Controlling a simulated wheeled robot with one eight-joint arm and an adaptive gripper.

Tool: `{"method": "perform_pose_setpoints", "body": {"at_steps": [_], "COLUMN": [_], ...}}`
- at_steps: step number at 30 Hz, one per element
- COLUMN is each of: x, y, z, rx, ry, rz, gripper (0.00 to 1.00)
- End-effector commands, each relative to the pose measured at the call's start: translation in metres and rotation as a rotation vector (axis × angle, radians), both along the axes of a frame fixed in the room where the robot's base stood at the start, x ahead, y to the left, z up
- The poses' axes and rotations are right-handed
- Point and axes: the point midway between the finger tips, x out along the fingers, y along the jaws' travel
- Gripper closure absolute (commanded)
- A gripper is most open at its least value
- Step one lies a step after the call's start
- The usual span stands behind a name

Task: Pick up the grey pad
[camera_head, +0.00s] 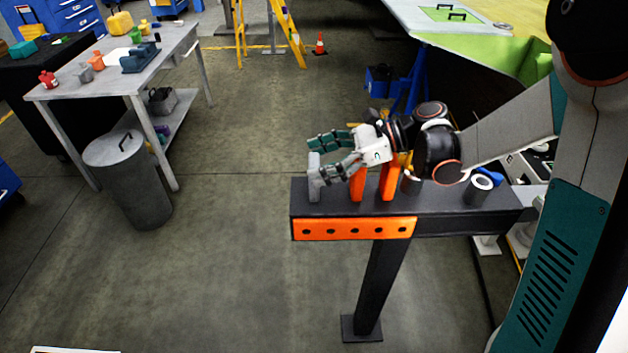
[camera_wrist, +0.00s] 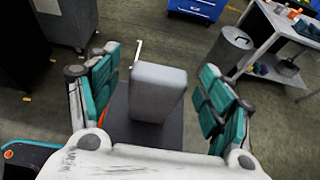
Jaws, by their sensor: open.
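The grey pad (camera_head: 314,178) stands upright at the left end of the dark beam (camera_head: 465,222) in the head view. In the wrist view the grey pad (camera_wrist: 157,92) is a light grey block between my two fingers, with a gap on each side. My gripper (camera_head: 331,154) is level with the pad at the beam's left end. It also shows in the wrist view (camera_wrist: 165,95), its teal-padded fingers spread open. The pad's lower part is close to the near finger in the head view, and I cannot tell whether they touch there.
Orange uprights (camera_head: 357,184) stand on the beam just right of the pad, under my wrist. A grey cylinder (camera_head: 480,187) stands farther right. A workbench (camera_head: 166,50) and bin (camera_head: 127,180) stand left; floor between is clear.

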Motion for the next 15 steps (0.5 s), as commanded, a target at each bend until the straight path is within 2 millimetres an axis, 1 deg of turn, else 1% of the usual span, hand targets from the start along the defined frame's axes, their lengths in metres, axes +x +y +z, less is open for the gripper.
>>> {"method": "perform_pose_setpoints", "body": {"at_steps": [5, 6, 8, 9, 11, 12, 13, 15], "x": [0.0002, 0.0002, 0.0002, 0.0002, 0.0002, 0.0002, 0.0002, 0.0002], "y": [-0.0001, -0.0002, -0.0002, -0.0002, -0.0002, -0.0003, -0.0002, -0.0003], "z": [0.0006, 0.0006, 0.0006, 0.0006, 0.0006, 0.0006, 0.0005, 0.0007], "rx": [0.000, 0.000, 0.000, 0.000, 0.000, 0.000, 0.000, 0.000], "ry": [0.000, 0.000, 0.000, 0.000, 0.000, 0.000, 0.000, 0.000], "rz": [-0.001, -0.001, -0.001, -0.001, 0.000, 0.000, 0.000, 0.000], "gripper": [0.27, 0.36, 0.49, 0.58, 0.72, 0.81, 0.88, 0.88]}}
